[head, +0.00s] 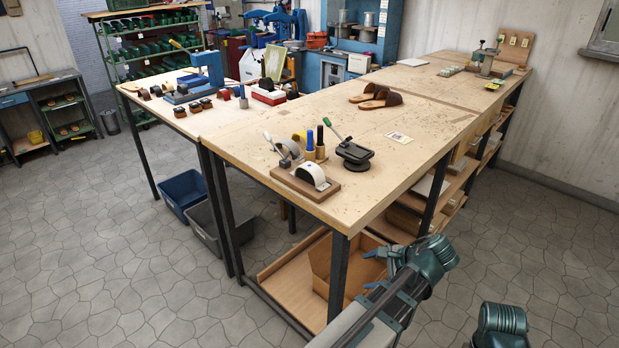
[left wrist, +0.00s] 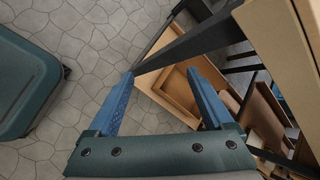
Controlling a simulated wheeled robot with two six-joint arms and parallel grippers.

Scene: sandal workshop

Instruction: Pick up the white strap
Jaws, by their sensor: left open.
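A white strap (head: 312,174) arches over a wooden block (head: 333,188) at the front corner of the near workbench. A second pale, curved piece (head: 290,147) stands just behind it; I cannot tell whether it is also a strap. My left gripper (head: 372,268) is open and empty. It is to the right of and lower in the picture than the strap, beside the bench and apart from it. In the left wrist view, the blue fingers (left wrist: 160,76) are spread over the floor and lower shelf, and no strap shows there. My right gripper is out of view.
The near bench (head: 240,142) also holds a dark clamp-like tool (head: 355,153), upright tools and sandals (head: 376,98). Its dark legs and lower shelf, with a cardboard box (head: 322,262), are close to my left gripper. Bins (head: 183,190) stand on the floor at left.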

